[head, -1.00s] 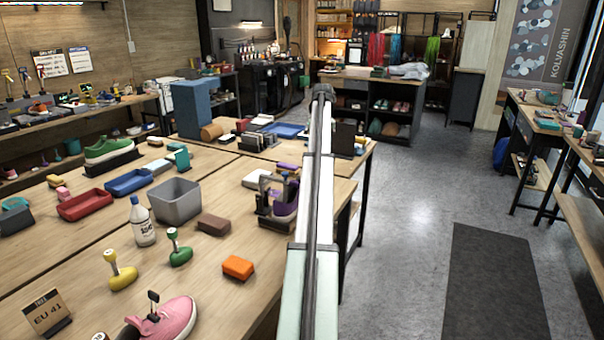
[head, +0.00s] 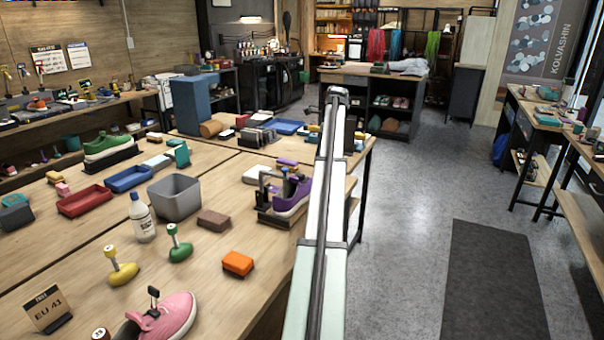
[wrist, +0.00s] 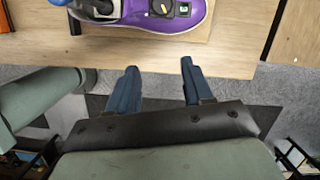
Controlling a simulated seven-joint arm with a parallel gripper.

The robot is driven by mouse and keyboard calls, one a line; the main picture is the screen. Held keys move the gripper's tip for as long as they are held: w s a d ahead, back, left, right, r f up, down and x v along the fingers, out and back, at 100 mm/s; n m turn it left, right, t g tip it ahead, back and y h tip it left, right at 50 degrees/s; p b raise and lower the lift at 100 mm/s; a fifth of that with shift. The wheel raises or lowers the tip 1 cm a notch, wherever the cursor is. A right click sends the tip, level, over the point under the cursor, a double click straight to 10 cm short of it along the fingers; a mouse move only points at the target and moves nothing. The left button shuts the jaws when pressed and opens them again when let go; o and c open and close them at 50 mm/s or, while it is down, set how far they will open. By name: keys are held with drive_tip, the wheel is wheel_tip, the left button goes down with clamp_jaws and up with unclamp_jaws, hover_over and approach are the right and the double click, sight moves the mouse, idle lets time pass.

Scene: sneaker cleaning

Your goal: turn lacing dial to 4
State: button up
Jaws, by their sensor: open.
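The purple sneaker (head: 292,197) stands in a dark stand (head: 268,212) near the right edge of the workbench, left of my arm. In the wrist view its purple side and pale sole (wrist: 140,27) show at the top edge. In the head view I cannot make out the gripper.
On the bench are an orange block (head: 237,263), a brown block (head: 213,220), a grey bin (head: 176,198), a white bottle (head: 142,218) and a pink shoe (head: 172,318). The wrist view shows the bench edge (wrist: 230,62) between shoe and fingers. Open floor (head: 410,210) lies right.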

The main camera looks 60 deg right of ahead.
sight(301, 174)
drive_tip(key=w+f+n, duration=0.2)
drive_tip(key=f+n, duration=0.2)
drive_tip(key=n, duration=0.7)
drive_tip(key=w+f+n+t, duration=0.1)
drive_tip(key=w+f+n, duration=0.2)
drive_tip(key=n, duration=0.8)
drive_tip(key=w+f+n, duration=0.3)
drive_tip(key=f+n, duration=0.2)
drive_tip(key=n, duration=0.6)
drive_tip(key=shift+a+n+t, duration=0.25)
drive_tip(key=shift+n+t, duration=0.05)
drive_tip(key=shift+t, duration=0.1)
drive_tip(key=c, duration=0.8)
